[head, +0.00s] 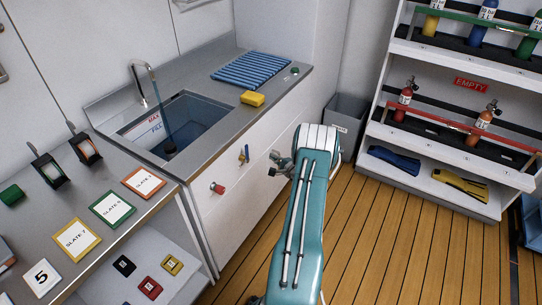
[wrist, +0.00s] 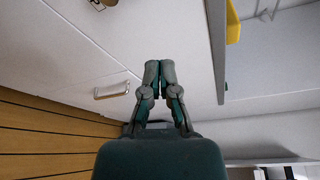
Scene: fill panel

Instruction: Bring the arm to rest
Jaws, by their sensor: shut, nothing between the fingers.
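My teal arm (head: 306,205) reaches forward over the wooden floor, beside the white cabinet front. My gripper (head: 275,167) shows in the head view just left of the arm's far end, close to the cabinet front and partly hidden by the arm. In the wrist view my gripper (wrist: 160,68) has its fingertips together, with nothing between them. The white cabinet front (wrist: 70,75) fills the left of that view, with a metal handle (wrist: 112,90) left of the fingers. I cannot tell the exact gap between fingers and cabinet.
A sink (head: 180,125) with water stands under a tap (head: 143,83). A grey bin (head: 345,115) and a bottle rack (head: 455,150) stand beyond. Floor (head: 400,240) to the right is clear.

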